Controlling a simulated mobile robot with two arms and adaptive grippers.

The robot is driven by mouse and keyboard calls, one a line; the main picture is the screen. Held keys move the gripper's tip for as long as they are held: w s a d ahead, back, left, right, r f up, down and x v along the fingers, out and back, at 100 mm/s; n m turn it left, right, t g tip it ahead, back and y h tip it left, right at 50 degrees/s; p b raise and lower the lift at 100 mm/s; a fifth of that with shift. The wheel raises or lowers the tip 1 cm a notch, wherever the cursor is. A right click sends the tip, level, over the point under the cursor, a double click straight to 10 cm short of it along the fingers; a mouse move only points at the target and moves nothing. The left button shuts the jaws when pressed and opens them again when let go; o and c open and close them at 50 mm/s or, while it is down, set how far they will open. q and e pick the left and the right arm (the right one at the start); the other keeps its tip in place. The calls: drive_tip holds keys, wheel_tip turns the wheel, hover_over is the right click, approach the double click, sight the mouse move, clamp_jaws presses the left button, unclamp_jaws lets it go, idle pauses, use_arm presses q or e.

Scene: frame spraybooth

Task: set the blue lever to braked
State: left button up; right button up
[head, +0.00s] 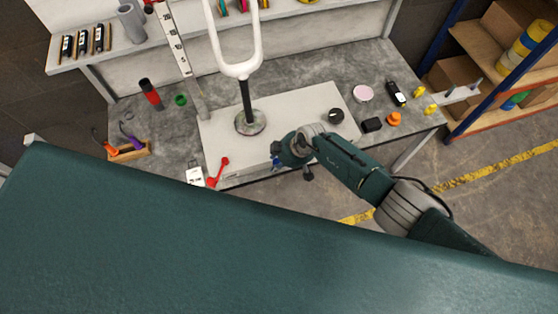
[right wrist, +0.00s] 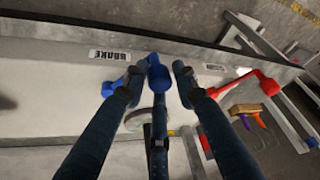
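The blue lever shows in the right wrist view as a blue rounded knob (right wrist: 159,80), with another blue part (right wrist: 107,88) left of my fingers. Whether the two parts join is hidden. My right gripper (right wrist: 157,73) is open, one finger on each side of the knob, with a small gap visible on both sides. In the head view, my right gripper (head: 278,156) is at the front edge of the white panel, and only a bit of blue (head: 275,163) shows beside it. A label reading BRAKE (right wrist: 110,54) lies left of the knob. My left gripper is not in view.
A red lever (head: 218,172) is left of my right gripper at the panel's front edge. A wooden holder with tools (head: 128,151) stands farther left. Small items lie at the right.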

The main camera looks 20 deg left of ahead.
drive_tip(key=shift+o, duration=1)
drive_tip(key=shift+s+a, duration=0.1)
drive_tip(key=shift+a, duration=0.1)
drive_tip(key=shift+d+r, duration=0.1)
drive_tip(key=shift+r, duration=0.05)
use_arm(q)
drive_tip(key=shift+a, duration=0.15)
use_arm(e)
drive_tip(key=v, duration=1.1)
drive_tip(key=shift+r, duration=0.35)
drive_tip(key=shift+d, duration=0.1)
